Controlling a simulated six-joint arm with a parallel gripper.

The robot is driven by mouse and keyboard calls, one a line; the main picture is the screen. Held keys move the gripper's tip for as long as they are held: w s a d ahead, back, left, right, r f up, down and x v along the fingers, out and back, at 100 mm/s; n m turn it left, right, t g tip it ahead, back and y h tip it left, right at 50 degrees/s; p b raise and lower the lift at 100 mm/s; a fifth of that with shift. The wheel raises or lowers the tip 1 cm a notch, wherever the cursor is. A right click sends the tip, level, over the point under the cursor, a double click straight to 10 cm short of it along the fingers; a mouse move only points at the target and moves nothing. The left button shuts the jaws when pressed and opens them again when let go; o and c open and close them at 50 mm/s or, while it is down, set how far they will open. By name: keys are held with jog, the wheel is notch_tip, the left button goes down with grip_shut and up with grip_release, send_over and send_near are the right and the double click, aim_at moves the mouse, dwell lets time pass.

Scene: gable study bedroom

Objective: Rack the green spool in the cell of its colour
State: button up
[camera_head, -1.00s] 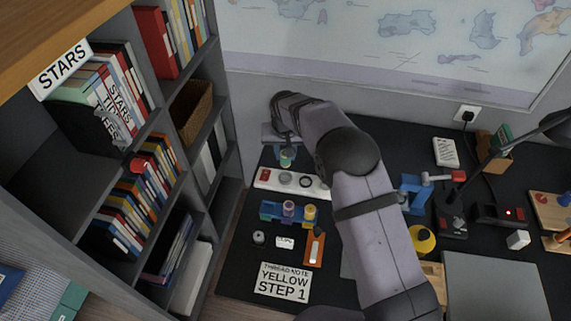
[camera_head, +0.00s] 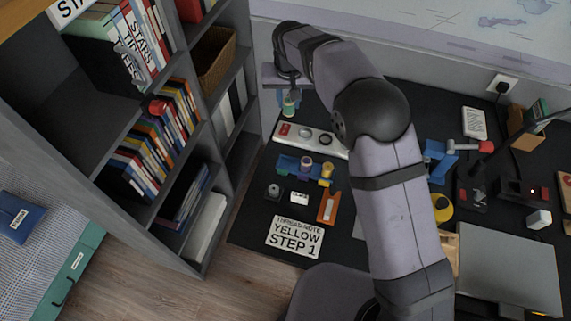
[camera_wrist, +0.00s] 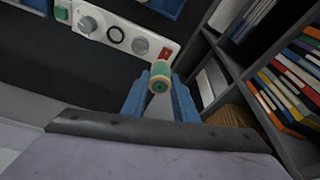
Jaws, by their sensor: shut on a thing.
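The green spool (camera_head: 289,106) is held up by my gripper (camera_head: 285,97) at the back left of the desk, behind a white panel. In the wrist view the green spool (camera_wrist: 159,82), with its pale end facing the camera, sits between the two blue fingers of my gripper (camera_wrist: 159,92). The fingers are shut on it. A blue rack (camera_head: 287,164) stands in front of the panel. A purple spool (camera_head: 306,163) and a yellow spool (camera_head: 327,172) are at it. Its cell colours are too small to tell.
The white panel (camera_head: 322,146) with dials and a red switch lies between gripper and rack. A bookcase (camera_head: 229,150) rises close on the left. An orange tray (camera_head: 329,208), a small dark round item (camera_head: 273,192) and a note card (camera_head: 295,236) lie nearer the front.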

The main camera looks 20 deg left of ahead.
jog(key=s+d+f+n, duration=0.1)
jog(key=s+f+n, duration=0.2)
jog(key=s+f, duration=0.2)
jog(key=shift+s+d+f+y, duration=0.3)
jog(key=shift+s+f+y, duration=0.1)
jog(key=shift+s, duration=0.95)
jog(key=p, duration=0.2)
send_over(286, 165)
jog(key=shift+g, duration=0.3)
jog(key=shift+s+f, duration=0.15)
jog(key=shift+f, duration=4.8)
jog(key=shift+f, duration=0.1)
